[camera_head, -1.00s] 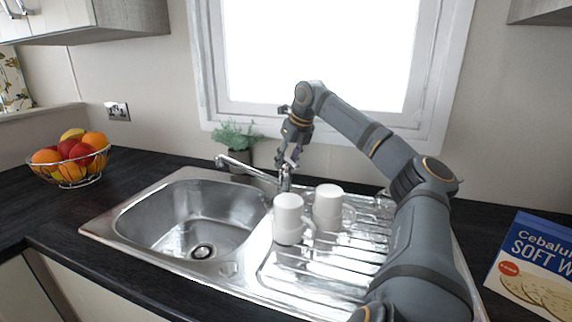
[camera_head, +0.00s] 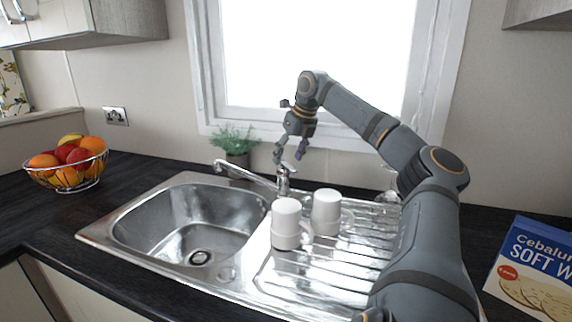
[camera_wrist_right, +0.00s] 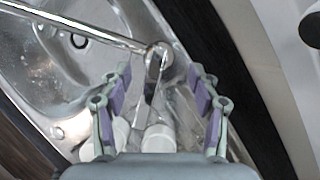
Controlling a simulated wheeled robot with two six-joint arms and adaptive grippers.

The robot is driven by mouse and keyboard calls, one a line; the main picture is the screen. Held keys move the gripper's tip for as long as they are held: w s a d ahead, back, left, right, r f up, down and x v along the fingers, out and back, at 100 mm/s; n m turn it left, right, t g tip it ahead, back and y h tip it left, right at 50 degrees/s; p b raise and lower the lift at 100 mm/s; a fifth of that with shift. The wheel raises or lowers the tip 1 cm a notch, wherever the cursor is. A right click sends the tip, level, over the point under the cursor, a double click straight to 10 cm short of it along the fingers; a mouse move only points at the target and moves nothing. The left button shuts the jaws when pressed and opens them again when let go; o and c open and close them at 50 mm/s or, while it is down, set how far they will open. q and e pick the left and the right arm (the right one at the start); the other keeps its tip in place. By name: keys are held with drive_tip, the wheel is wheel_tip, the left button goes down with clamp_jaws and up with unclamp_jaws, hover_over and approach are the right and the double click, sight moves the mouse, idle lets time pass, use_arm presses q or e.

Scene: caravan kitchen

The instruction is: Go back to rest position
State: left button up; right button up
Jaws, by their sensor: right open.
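My right gripper (camera_head: 291,152) is open and empty. It hangs above the tap at the back of the sink, in front of the window. In the right wrist view its two fingers (camera_wrist_right: 160,108) stand wide apart, with the tap between and beyond them. My right arm reaches in from the lower right over the draining board. My left gripper is not in view.
Two white mugs (camera_head: 286,222) (camera_head: 326,211) stand upside down on the draining board (camera_head: 320,275). The tap (camera_head: 283,180) and a potted plant (camera_head: 234,142) are close by. A fruit basket (camera_head: 68,164) is left; a blue box (camera_head: 530,270) is right.

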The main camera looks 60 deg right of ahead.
drive_tip(key=v, duration=0.3)
drive_tip(key=shift+s+a+r, duration=0.1)
drive_tip(key=shift+s+r, duration=0.05)
drive_tip(key=shift+r, duration=0.05)
idle(0.4)
